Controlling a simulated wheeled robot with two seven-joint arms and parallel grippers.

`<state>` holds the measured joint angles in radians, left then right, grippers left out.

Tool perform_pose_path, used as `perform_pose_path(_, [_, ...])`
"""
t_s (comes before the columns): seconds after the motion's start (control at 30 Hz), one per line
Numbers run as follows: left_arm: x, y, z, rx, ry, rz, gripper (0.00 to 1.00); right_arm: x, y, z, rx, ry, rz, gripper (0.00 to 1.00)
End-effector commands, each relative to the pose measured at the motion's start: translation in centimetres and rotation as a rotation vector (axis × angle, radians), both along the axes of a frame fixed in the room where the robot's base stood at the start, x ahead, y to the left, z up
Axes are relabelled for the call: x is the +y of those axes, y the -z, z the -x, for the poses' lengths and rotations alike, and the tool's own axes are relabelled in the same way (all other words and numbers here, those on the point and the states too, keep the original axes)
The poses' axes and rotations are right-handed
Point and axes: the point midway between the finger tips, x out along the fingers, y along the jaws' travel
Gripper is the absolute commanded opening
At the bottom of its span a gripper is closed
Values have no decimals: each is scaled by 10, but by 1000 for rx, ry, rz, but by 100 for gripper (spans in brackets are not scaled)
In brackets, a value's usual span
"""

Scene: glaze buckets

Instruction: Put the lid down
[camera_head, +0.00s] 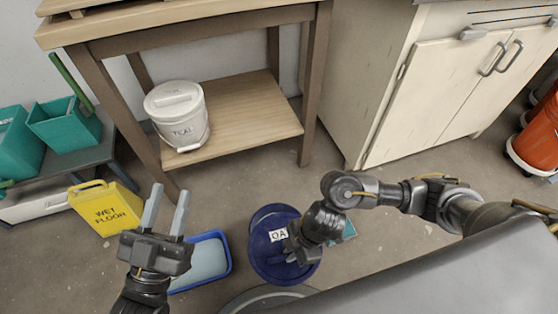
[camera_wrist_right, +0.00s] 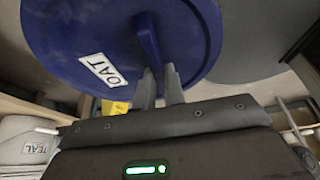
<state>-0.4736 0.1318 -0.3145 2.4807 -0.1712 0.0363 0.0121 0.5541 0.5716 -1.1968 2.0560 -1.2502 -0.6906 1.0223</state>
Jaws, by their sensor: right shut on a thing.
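A round dark blue lid (camera_head: 262,252) with a white label is in the lower middle of the head view. In the right wrist view the blue lid (camera_wrist_right: 80,30) reads OAT and has a raised blue handle (camera_wrist_right: 149,42). My right gripper (camera_head: 297,254) is shut on that handle; its fingers (camera_wrist_right: 159,82) also show in the right wrist view. I cannot tell what, if anything, is under the lid. My left gripper (camera_head: 170,194) is open and empty, to the left of the lid.
A white lidded TEAL bucket (camera_head: 183,128) stands on the wooden table's lower shelf (camera_head: 245,115). A blue tray (camera_head: 208,262) lies left of the lid. A yellow wet-floor sign (camera_head: 105,208) and teal bins (camera_head: 65,125) are at left. Orange buckets (camera_head: 540,135) stand far right.

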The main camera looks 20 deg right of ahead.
Motion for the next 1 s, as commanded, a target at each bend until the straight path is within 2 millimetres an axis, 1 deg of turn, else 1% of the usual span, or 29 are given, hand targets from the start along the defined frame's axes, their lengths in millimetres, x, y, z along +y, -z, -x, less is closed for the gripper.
perform_pose_path(0.03, [0, 0, 0, 0, 0, 0, 36, 7, -14, -16, -14, 13, -3, 0])
perform_pose_path(0.07, [0, 0, 0, -1, 0, 0, 36, 11, -23, -25, -17, 29, -4, 0])
perform_pose_path(0.17, [0, 0, 0, -1, 0, 0, 36, 25, -58, -56, -20, 84, -2, 0])
perform_pose_path(0.2, [0, 0, 0, -1, 0, 0, 36, 30, -74, -67, -19, 110, -1, 0])
perform_pose_path(0.27, [0, 0, 0, -1, 0, 0, 36, 37, -99, -83, -20, 148, -1, 0])
perform_pose_path(0.3, [0, 0, 0, -1, 0, 0, 36, 40, -116, -93, -20, 175, 0, 0])
perform_pose_path(0.37, [1, 0, 0, -1, 0, 0, 36, 45, -142, -106, -18, 217, 1, 0])
perform_pose_path(0.4, [1, 0, 0, -1, 0, 0, 36, 47, -160, -114, -18, 246, 1, 0])
perform_pose_path(0.47, [1, 0, 0, -1, 0, 0, 36, 49, -187, -124, -18, 292, 1, 0])
perform_pose_path(0.5, [1, 0, 0, -1, 0, 0, 36, 50, -205, -130, -18, 326, 2, 0])
perform_pose_path(0.6, [0, 0, 0, -1, 0, 0, 36, 48, -244, -140, -14, 411, 2, 0])
perform_pose_path(0.7, [0, 0, 0, -2, 0, 0, 36, 45, -276, -146, -11, 493, 1, 0])
perform_pose_path(0.73, [0, 0, 0, -2, 0, 0, 36, 43, -284, -147, -11, 516, 2, 0])
perform_pose_path(0.8, [0, 0, 0, -2, 0, 0, 36, 41, -299, -149, -8, 563, 0, 0])
perform_pose_path(0.9, [0, 0, 0, -2, 0, 0, 36, 37, -313, -150, -4, 611, 0, 0])
perform_pose_path(1.0, [0, 0, 0, -2, 0, 0, 36, 36, -320, -150, -2, 636, 0, 0])
